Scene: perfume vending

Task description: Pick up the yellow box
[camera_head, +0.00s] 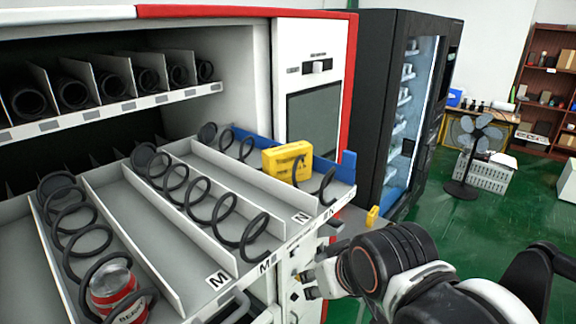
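The yellow box (284,161) stands upright in the rightmost lane of the pulled-out vending tray (142,214), near its front end. A black spiral coil (327,186) is around or beside its right side; I cannot tell which. My gripper (308,284) is below and in front of the tray's right front corner, close to the machine's front and apart from the box. Its fingers are small and partly hidden, so I cannot tell whether they are open or shut. I see nothing held in it.
A red can (112,290) sits in a left lane's coil. Lane dividers and a blue side wall (348,167) border the lanes. A dark vending machine (400,110) stands to the right. A fan (474,140) stands behind open green floor (480,215).

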